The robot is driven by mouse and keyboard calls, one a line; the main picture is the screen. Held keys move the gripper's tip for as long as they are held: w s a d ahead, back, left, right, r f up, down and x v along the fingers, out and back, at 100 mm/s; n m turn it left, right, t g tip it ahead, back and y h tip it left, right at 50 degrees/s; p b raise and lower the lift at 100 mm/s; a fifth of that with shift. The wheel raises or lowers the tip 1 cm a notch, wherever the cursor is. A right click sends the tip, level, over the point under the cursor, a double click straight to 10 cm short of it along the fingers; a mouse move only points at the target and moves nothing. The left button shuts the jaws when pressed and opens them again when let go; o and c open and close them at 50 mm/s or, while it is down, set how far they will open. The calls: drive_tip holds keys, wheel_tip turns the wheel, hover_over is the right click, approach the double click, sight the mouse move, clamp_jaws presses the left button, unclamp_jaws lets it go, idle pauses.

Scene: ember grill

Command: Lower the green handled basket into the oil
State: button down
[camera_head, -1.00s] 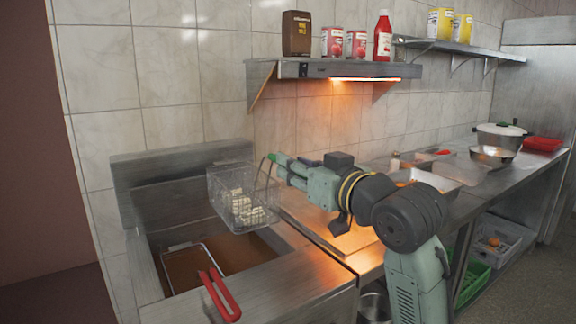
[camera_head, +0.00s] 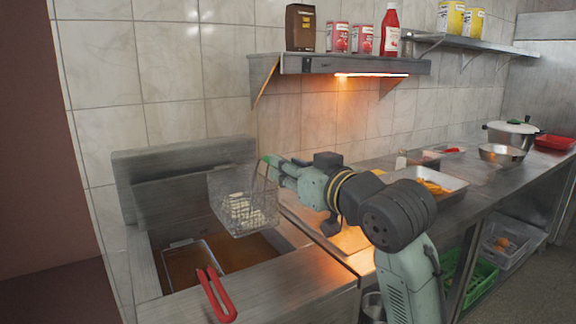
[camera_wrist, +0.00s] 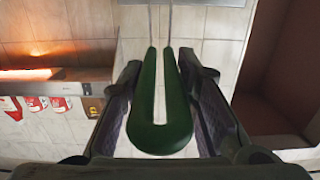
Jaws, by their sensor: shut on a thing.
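The green handled basket (camera_head: 246,207) is a wire mesh basket with pale pieces of food in it. It hangs tilted above the right part of the fryer's brown oil (camera_head: 255,253). My gripper (camera_head: 268,163) is shut on the basket's green handle, at the right of the basket. In the wrist view the green handle (camera_wrist: 163,137) is a U-shaped loop between my two fingers (camera_wrist: 163,110), with two thin wires running up from it. The mesh itself is out of the wrist view.
A second basket with a red handle (camera_head: 215,296) sits in the left part of the fryer. The fryer's raised steel back (camera_head: 180,155) stands behind the oil. A shelf (camera_head: 300,66) with bottles and cans hangs above. A metal tray (camera_head: 458,185) stands on the counter at right.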

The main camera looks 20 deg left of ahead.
wheel_tip(320, 180, down, 21)
drive_tip(key=b, duration=1.5)
drive_tip(key=shift+r, duration=0.2)
drive_tip(key=shift+f+b, duration=0.6)
drive_tip(key=shift+f, duration=0.15)
drive_tip(key=c, duration=1.2)
unclamp_jaws()
drive_tip(key=shift+o, duration=0.2)
